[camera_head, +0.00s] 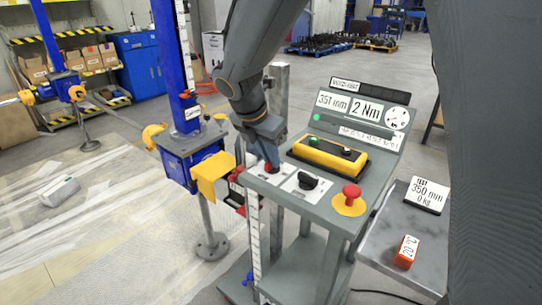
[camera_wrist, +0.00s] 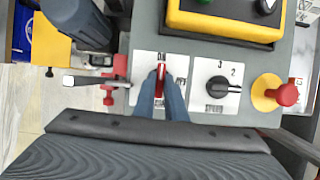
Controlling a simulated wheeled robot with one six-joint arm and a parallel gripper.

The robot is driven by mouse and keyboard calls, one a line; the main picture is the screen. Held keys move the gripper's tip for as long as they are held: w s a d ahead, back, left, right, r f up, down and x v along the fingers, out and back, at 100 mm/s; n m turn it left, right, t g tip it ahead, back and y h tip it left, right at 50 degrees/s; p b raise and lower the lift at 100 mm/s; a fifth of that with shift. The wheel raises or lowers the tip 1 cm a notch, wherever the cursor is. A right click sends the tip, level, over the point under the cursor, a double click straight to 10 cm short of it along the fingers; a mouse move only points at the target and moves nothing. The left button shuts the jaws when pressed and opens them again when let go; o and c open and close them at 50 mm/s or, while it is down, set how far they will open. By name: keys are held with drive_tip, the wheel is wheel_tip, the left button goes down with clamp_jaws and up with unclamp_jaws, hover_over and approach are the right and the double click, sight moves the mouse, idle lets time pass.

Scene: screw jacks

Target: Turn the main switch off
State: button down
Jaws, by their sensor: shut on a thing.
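The main switch (camera_wrist: 161,72) is a red handle on a white plate in the wrist view. Its handle runs up the picture toward a small label that seems to read ON. My gripper (camera_wrist: 160,88) has its two blue fingers on either side of the handle, shut on it. In the head view, my gripper (camera_head: 270,158) reaches down to the left end of the console panel. Its fingers hide most of the red switch there.
Right of the switch sits a black rotary selector (camera_wrist: 217,87), then a red emergency button (camera_wrist: 287,95) on yellow. A yellow control box (camera_head: 330,156) stands behind. A blue screw jack (camera_head: 190,150) with a yellow block (camera_head: 212,176) stands close on the left.

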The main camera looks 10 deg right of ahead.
drive_tip(key=m+g+h+p, duration=0.1)
drive_tip(key=m+p, duration=0.1)
drive_tip(key=m, duration=0.2)
drive_tip(key=shift+w+r+p, duration=0.1)
drive_tip(key=shift+p, duration=0.3)
drive_tip(key=m+g+p, duration=0.1)
drive_tip(key=m, duration=0.1)
drive_tip(key=m+g+p, duration=0.1)
drive_tip(key=m, duration=0.1)
drive_tip(key=shift+w+a+m, duration=0.1)
drive_tip(key=shift+w+m, duration=0.1)
drive_tip(key=shift+m, duration=0.1)
drive_tip(key=m+g, duration=0.1)
drive_tip(key=m, duration=0.1)
drive_tip(key=m+p, duration=0.1)
drive_tip(key=m, duration=0.1)
drive_tip(key=shift+w+m+g, duration=0.15)
drive_tip(key=shift+m+g, duration=0.15)
drive_tip(key=shift+g, duration=0.1)
drive_tip(key=m+g, duration=0.1)
drive_tip(key=m, duration=0.3)
drive_tip(key=shift+w+y, duration=0.1)
drive_tip(key=shift+y, duration=0.3)
drive_tip(key=shift+m+p, duration=0.3)
drive_tip(key=c, duration=1.8)
unclamp_jaws()
